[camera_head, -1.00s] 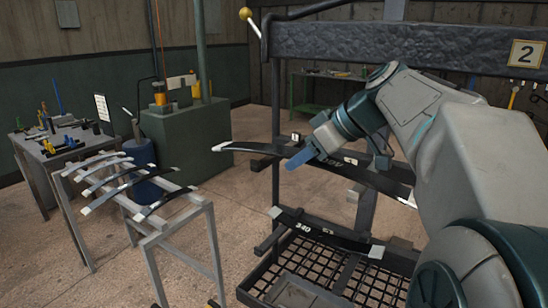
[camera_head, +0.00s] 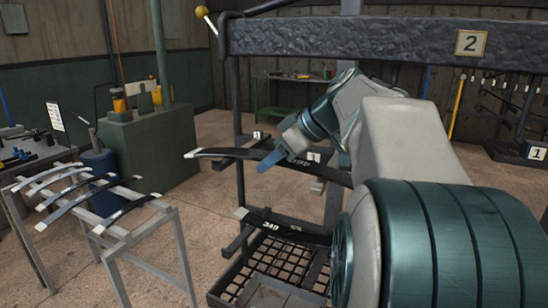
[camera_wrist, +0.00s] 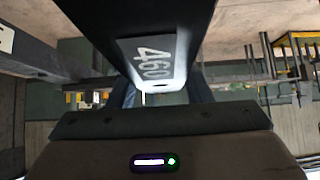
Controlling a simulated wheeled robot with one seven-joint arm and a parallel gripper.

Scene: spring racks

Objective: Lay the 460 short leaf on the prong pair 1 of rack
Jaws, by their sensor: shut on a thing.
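My gripper (camera_head: 266,162) is shut on the 460 short leaf (camera_head: 215,153), a dark, slightly curved strip with pale ends. Its number 460 shows close up in the wrist view (camera_wrist: 152,62). The leaf lies across in front of the rack (camera_head: 350,42), at about the height of the upper prongs with the small 1 plates (camera_head: 257,134). I cannot tell whether it touches the prongs. My arm hides part of its right side. Another numbered leaf (camera_head: 285,228) lies on the lower prongs.
A grey stand (camera_head: 172,228) with several leaves is at the left. A black grid basket (camera_head: 232,284) sits low on the rack. A blue drum (camera_head: 100,168) and a green cabinet (camera_head: 150,150) stand behind the stand. Open floor lies between stand and rack.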

